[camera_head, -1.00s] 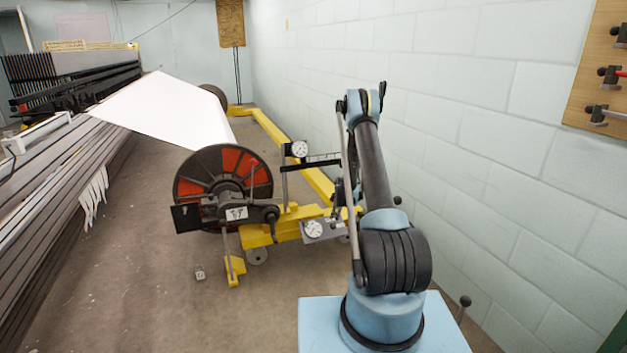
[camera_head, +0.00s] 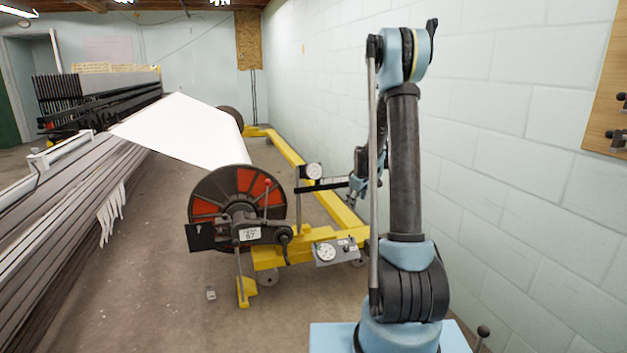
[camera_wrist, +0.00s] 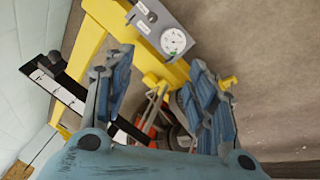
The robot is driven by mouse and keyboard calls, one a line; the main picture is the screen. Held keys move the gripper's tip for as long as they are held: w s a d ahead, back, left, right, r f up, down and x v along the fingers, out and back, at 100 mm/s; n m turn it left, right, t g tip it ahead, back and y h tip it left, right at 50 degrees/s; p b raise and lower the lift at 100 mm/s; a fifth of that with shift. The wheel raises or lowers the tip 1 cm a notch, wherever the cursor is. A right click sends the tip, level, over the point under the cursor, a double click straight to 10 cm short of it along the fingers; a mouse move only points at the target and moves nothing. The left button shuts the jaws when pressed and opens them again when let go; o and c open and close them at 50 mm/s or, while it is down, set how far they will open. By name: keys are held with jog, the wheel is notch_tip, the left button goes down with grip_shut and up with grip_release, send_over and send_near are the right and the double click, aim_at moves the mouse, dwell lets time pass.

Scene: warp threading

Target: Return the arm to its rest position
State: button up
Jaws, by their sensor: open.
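My gripper (camera_wrist: 158,95) shows in the wrist view with its two blue fingers spread apart and nothing between them. In the head view my gripper (camera_head: 356,180) is small and hangs in front of the white block wall, partly hidden by my own arm. The arm stands tall, its upper link near upright and its elbow at the top of the picture. The gripper hangs right beside the end of a dark bar with a white scale (camera_head: 320,184), and I cannot tell whether they touch.
A yellow frame (camera_head: 325,200) carries a dark reel with red panels (camera_head: 238,195) and a white sheet. A grey box with a dial (camera_head: 328,252) sits low on the frame; it also shows in the wrist view (camera_wrist: 160,28). The block wall (camera_head: 520,180) is close on the right.

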jog(key=s+r+m, duration=0.2)
jog(key=s+r, duration=0.2)
jog(key=s, duration=0.5)
jog(key=s+r+m+g, duration=0.1)
jog(key=s+r, duration=0.3)
jog(key=s, duration=0.4)
jog(key=s+r+m, duration=0.2)
jog(key=s+r, duration=0.3)
jog(key=s, duration=0.4)
jog(key=s+f+m, duration=0.2)
jog(key=s+f, duration=0.1)
jog(key=s, duration=1)
jog(key=s+f+m+g, duration=0.1)
jog(key=s+f+m, duration=0.1)
jog(key=s, duration=1)
jog(key=shift+s+d+f+m+g, duration=0.15)
jog(key=shift+s+f+m+g, duration=0.2)
jog(key=shift+f, duration=0.45)
